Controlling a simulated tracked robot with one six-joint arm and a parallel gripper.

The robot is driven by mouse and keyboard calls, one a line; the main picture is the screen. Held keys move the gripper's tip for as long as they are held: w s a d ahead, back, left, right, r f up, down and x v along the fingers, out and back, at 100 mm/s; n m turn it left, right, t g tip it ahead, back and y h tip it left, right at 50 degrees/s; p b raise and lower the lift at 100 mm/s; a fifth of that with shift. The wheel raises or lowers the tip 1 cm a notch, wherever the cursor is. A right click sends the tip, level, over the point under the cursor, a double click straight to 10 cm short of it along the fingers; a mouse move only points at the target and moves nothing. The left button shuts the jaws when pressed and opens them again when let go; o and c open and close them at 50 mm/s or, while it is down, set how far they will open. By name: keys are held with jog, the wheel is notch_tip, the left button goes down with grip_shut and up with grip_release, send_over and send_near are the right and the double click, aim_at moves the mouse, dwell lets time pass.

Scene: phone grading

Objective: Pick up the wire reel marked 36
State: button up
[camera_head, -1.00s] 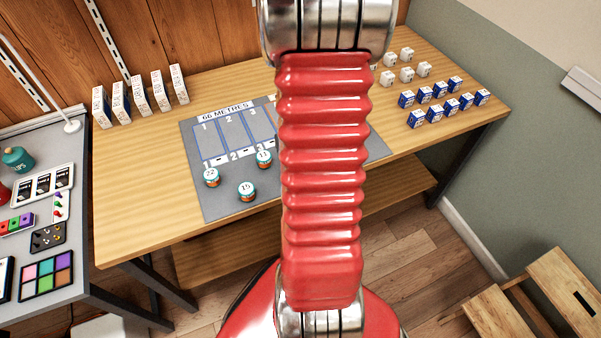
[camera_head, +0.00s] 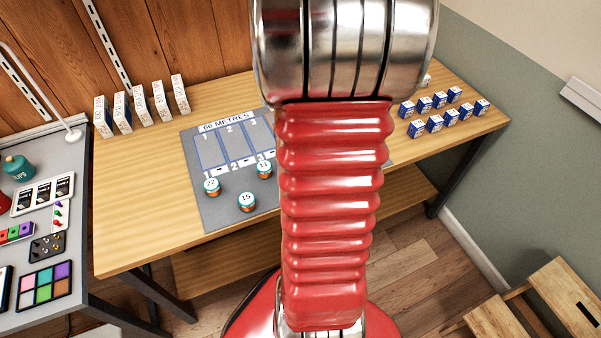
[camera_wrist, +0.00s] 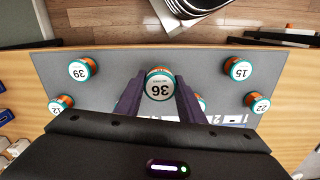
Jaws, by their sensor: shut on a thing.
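The wire reel marked 36 (camera_wrist: 159,88) shows in the wrist view, with a white top, a teal rim and an orange-brown side. My gripper (camera_wrist: 160,92) is shut on it, with one dark finger on each side. Whether the reel is clear of the mat cannot be told for sure, though it looks larger than the other reels. In the head view my arm hides both the gripper and this reel. Reels marked 22 (camera_head: 212,187), 15 (camera_head: 247,202) and 11 (camera_head: 264,169) stand on the grey mat (camera_head: 215,213).
In the wrist view, reels marked 39 (camera_wrist: 81,69), 15 and 22 and one partly cut number stand around the held reel. White boxes (camera_head: 142,104) line the back left of the table. Blue boxes (camera_head: 436,123) stand at the right. A grey side table (camera_head: 70,292) with trays is at left.

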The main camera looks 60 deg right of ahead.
jog(key=shift+r, duration=1.3)
